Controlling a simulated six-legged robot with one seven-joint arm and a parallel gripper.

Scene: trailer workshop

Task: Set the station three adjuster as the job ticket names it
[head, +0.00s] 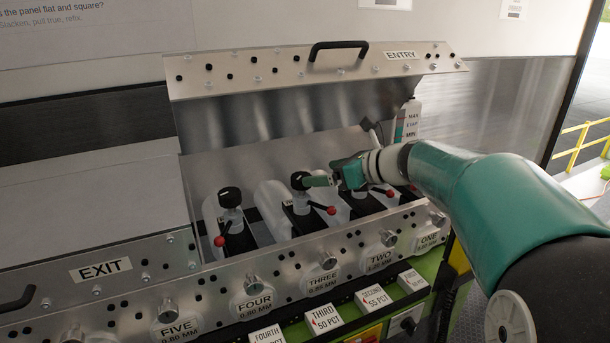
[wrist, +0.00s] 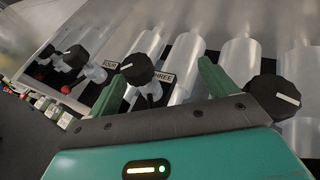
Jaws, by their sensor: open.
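The station three adjuster is a black knob (head: 300,180) on a pale stem, inside the open machine, with a red-ball lever (head: 331,210) beside it. My gripper (head: 319,180) is at the right of this knob in the head view. The front plate reads THREE, 0.85 MM (head: 321,282). No sheet is identifiable as the job ticket.
The station four knob (head: 229,197) stands to the left with its red-ball lever (head: 219,241). Another black knob (wrist: 273,95) is close to my right finger. The raised ENTRY cover (head: 320,70) stands behind. Percent cards, including THIRD 50 PCT (head: 325,318), line the front.

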